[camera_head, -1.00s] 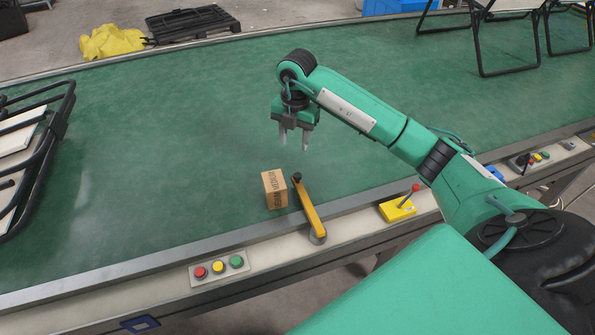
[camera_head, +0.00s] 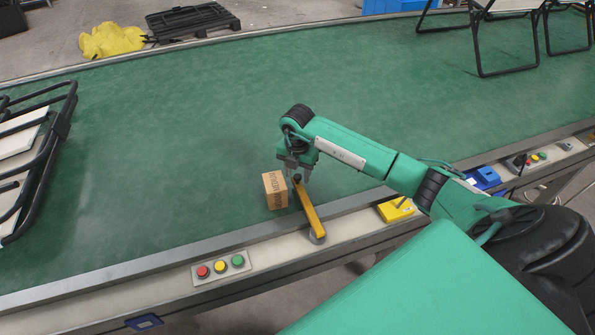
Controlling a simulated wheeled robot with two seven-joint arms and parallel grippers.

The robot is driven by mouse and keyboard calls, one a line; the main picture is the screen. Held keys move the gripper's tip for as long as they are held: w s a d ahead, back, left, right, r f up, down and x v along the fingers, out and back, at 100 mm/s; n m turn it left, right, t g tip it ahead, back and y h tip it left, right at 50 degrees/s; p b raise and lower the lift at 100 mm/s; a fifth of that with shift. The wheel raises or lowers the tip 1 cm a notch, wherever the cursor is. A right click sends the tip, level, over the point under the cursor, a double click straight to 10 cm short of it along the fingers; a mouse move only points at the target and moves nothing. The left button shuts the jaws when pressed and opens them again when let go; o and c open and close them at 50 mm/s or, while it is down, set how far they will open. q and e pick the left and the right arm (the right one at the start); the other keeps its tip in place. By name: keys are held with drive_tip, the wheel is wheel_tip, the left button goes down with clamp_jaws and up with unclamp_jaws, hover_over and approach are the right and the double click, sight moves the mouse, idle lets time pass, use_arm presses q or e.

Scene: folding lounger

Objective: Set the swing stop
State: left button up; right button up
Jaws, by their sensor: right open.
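The swing stop is a yellow arm (camera_head: 309,211) with a round pivot on the belt's near rail and a dark knob at its far end. It reaches out over the green belt, pointing away from me and slightly left. My right gripper (camera_head: 298,178) is open and points down at the knob end, with its fingers close around or just above the knob. I cannot tell whether they touch it. A small brown cardboard box (camera_head: 275,190) stands on the belt just left of the yellow arm. My left gripper does not show.
A panel with red, yellow and green buttons (camera_head: 220,265) sits on the near rail. A yellow lever box (camera_head: 396,210) is right of the pivot. Black-framed loungers stand at the left (camera_head: 38,150) and far right (camera_head: 500,40). The middle of the belt (camera_head: 180,130) is clear.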

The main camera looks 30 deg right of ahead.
drive_tip(key=shift+f, duration=0.1)
clamp_jaws()
